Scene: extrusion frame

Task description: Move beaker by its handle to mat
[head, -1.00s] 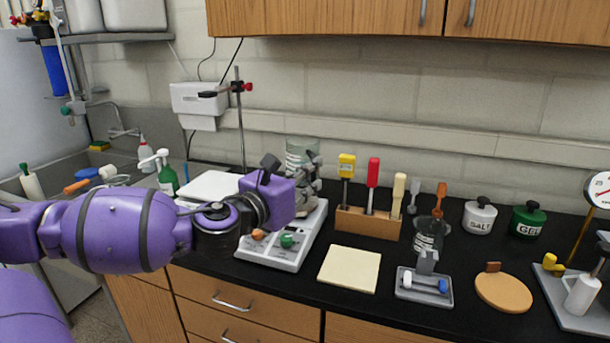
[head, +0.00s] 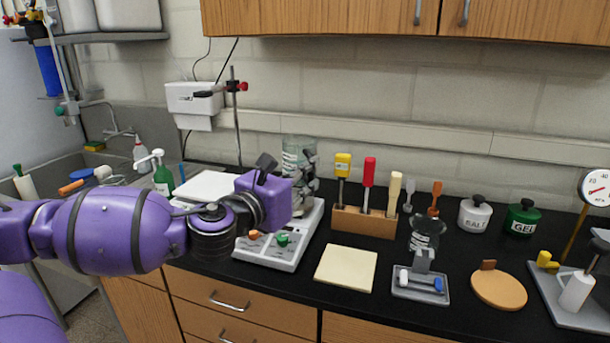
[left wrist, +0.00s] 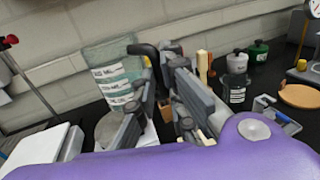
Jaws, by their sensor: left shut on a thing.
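The beaker (head: 293,153) is clear glass with white marking bands and stands upright at the hotplate's back end. It also shows in the left wrist view (left wrist: 108,75), with its black handle (left wrist: 146,52) on the right side. My left gripper (head: 309,168) is at the beaker's right side, shut on the handle; its fingers (left wrist: 165,88) hide part of it. The beaker's base is close to the round hotplate top (left wrist: 108,128); I cannot tell whether they touch. The mat (head: 346,268) is a flat cream square, bare, right of the hotplate. My right gripper is not in view.
The hotplate (head: 272,252) has orange and green knobs. A wooden rack (head: 365,222) with several tools stands behind the mat. A grey tray (head: 420,291), a dark glass (head: 427,232) and an orange round board (head: 498,290) lie to the right. A clamp stand (head: 237,130) rises behind my arm.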

